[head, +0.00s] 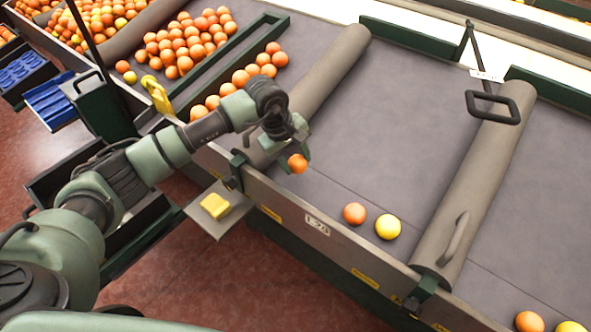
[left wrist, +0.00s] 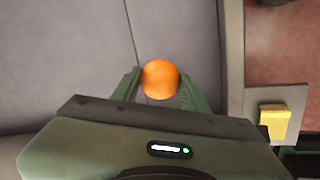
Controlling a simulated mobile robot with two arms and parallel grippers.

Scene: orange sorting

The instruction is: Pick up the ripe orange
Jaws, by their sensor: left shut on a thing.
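My left gripper (head: 290,157) is shut on an orange fruit (head: 298,164) and holds it over the grey sorting table, near its front edge. In the left wrist view the same orange (left wrist: 160,79) sits between the two green fingers of the left gripper (left wrist: 160,84). A second, redder orange (head: 354,213) lies on the grey table (head: 400,130) to the right, beside a yellow fruit (head: 388,227). Another orange (head: 529,322) and a yellow fruit (head: 571,327) lie at the bottom right, partly cut off. My right gripper is not in view.
Grey padded rollers (head: 480,185) divide the table. Many oranges (head: 185,45) are heaped at the upper left behind a green rail (head: 235,55). A black handle frame (head: 493,106) stands at the right. A yellow block (head: 215,205) lies on a small shelf. The middle of the table is clear.

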